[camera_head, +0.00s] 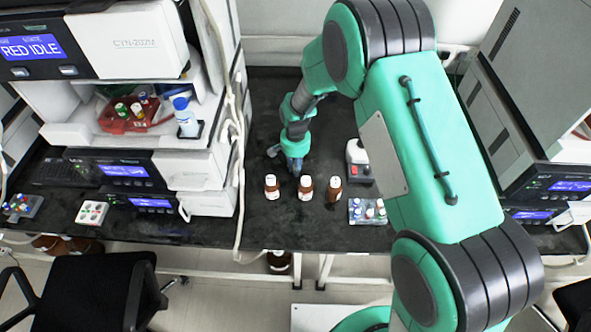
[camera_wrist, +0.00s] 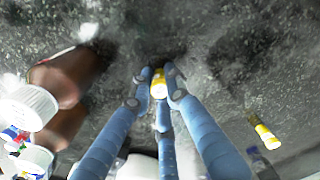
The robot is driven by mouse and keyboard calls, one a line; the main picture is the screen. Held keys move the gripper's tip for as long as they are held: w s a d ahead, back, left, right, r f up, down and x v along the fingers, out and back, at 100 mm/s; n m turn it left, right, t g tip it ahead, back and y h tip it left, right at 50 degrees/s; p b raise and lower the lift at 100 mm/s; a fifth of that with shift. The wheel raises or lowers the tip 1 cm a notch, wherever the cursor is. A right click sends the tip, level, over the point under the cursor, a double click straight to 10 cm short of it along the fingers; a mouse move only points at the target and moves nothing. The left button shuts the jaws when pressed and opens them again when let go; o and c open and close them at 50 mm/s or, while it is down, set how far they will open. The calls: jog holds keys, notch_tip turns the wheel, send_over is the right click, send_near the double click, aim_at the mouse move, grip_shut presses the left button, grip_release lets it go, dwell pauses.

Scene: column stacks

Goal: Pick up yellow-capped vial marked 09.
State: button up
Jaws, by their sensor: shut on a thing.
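My gripper (camera_wrist: 160,82) has blue fingers that are shut on a small yellow-capped vial (camera_wrist: 159,90) in the wrist view. The fingers hide part of the vial, and its marking cannot be read. A second small yellow item (camera_wrist: 264,134), looking like another vial, is on the dark bench to the right, apart from the fingers. In the head view my gripper (camera_head: 296,166) is low over the bench behind the bottles, and the held vial cannot be made out there.
Three brown bottles with white caps (camera_head: 271,187) (camera_head: 305,187) (camera_head: 334,190) stand in a row in front of my gripper; some show at left in the wrist view (camera_wrist: 70,75). A tray of small vials (camera_head: 354,218) and a device with a red button (camera_head: 358,160) are to the right.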

jog(key=shift+r, duration=0.15)
notch_tip(320, 180, up, 10)
jog(key=shift+f+p, duration=0.15)
jog(key=shift+p, duration=0.95)
dwell(0.3)
